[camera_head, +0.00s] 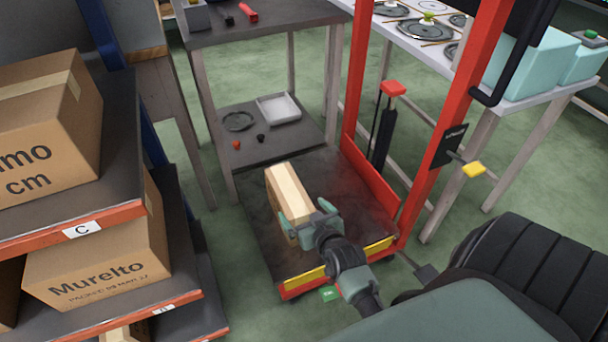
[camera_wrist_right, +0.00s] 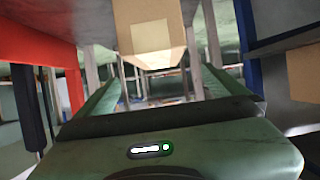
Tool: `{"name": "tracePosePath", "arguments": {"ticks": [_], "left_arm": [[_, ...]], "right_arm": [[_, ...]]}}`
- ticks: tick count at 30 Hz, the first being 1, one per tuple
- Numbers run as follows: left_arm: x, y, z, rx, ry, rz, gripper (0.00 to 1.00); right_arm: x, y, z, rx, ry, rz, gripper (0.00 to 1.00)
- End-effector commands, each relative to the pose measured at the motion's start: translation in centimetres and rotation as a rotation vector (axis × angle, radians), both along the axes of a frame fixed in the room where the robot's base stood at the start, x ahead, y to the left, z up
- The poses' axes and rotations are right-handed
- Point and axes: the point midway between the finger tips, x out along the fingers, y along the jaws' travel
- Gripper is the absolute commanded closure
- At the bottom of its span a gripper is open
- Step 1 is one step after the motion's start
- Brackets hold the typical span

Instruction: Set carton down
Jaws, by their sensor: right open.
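A small tan carton (camera_head: 288,190) stands over the dark platform (camera_head: 345,190) of the red-framed lift, with its narrow light side up. I cannot see its underside, so contact with the platform is not certain. My right gripper (camera_head: 308,214) is at the carton's near end, jaws open, and partly hides that end. In the right wrist view the carton (camera_wrist_right: 148,28) is at the top centre, with the right gripper's two green fingers (camera_wrist_right: 160,88) spread wide to either side and visible space around it. My left gripper is not in view.
A shelf rack (camera_head: 125,200) with larger cartons (camera_head: 100,258) stands at the left. The lift's red mast (camera_head: 455,105) rises right of the platform. A dark table (camera_head: 255,35) with a lower shelf (camera_head: 285,147) stands behind. The platform has free room right of the carton.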

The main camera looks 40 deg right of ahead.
Motion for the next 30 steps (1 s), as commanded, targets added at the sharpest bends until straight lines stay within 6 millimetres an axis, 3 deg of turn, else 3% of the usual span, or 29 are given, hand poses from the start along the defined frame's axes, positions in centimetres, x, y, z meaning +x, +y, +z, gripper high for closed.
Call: {"name": "tracePosePath", "arguments": {"ticks": [5, 8, 12, 15, 18, 22, 30], "left_arm": [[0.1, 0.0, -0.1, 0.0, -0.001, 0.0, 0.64], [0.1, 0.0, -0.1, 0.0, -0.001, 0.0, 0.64], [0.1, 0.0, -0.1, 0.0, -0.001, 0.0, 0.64], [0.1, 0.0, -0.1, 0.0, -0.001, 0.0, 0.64], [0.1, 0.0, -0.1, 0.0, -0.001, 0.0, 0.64], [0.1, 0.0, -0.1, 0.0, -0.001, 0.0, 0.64], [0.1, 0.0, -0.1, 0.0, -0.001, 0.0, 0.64]], "right_arm": [[-2.8, 4.3, -0.4, 0.012, 0.182, 0.128, 0.0], [-6.5, 7.7, -0.8, 0.017, 0.36, 0.218, 0.0], [-13.1, 11.2, -0.6, 0.011, 0.604, 0.304, 0.0], [-17.2, 12.5, -0.1, 0.003, 0.739, 0.336, 0.0], [-20.0, 13.1, 0.4, -0.002, 0.826, 0.349, 0.0], [-21.3, 13.3, 0.7, -0.005, 0.869, 0.353, 0.0], [-21.3, 13.3, 0.7, -0.004, 0.87, 0.352, 0.0]]}}
